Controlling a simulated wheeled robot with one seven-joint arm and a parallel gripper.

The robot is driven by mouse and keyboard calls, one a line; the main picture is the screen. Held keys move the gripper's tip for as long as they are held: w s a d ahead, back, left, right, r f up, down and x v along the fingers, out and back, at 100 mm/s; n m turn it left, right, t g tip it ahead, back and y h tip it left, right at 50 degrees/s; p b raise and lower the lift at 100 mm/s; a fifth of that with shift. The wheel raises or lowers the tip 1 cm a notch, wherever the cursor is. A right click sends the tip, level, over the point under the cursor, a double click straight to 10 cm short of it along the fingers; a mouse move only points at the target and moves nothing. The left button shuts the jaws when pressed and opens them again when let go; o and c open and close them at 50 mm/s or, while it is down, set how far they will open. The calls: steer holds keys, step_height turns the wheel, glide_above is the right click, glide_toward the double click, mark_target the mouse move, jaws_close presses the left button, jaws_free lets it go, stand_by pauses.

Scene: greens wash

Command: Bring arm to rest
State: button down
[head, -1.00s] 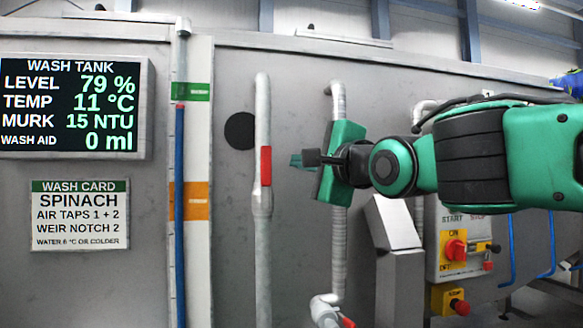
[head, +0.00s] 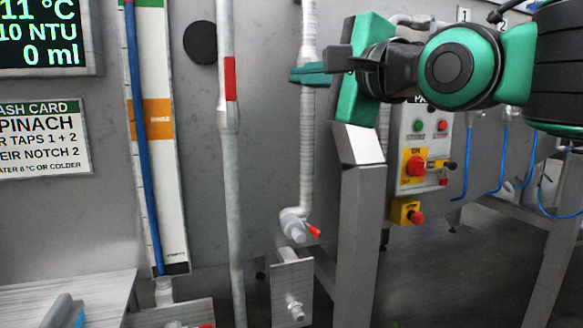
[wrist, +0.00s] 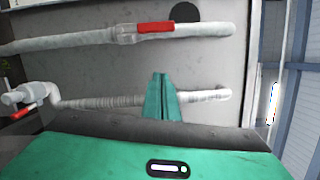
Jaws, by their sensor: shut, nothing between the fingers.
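My gripper (head: 308,74) is at the upper middle of the head view, with its green fingers pointing left. The fingers are together and hold nothing. In the wrist view the closed green fingers (wrist: 161,97) point at the grey tank wall and overlap the lower pipe in the picture. My arm reaches in from the right edge of the head view, held up in the air. I cannot tell how far the fingertips are from the pipes.
A grey pipe with a red handle (head: 231,78) stands left of my gripper. A control panel (head: 419,150) with a yellow and red switch is below my arm. A steel post (head: 358,230) stands under the gripper. The wash tank display (head: 40,35) is upper left.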

steer(key=w+d+f+n+g+h, duration=0.25)
steer(key=d+f+g+h, duration=0.55)
steer(key=d+f, duration=1.85)
steer(key=s+d+f+n+g+h, duration=0.3)
steer(key=s+d+f, duration=0.6)
steer(key=s+f, duration=0.25)
steer(key=s+d+f+n+g, duration=0.1)
steer(key=s+f+g, duration=0.1)
steer(key=s+f, duration=0.2)
steer(key=s+d+f+n+g+y, duration=0.1)
steer(key=s+f, duration=0.3)
steer(key=s, duration=0.6)
steer(key=shift+d+g, duration=0.5)
steer(key=shift+g, duration=0.4)
steer(key=shift+f, duration=0.1)
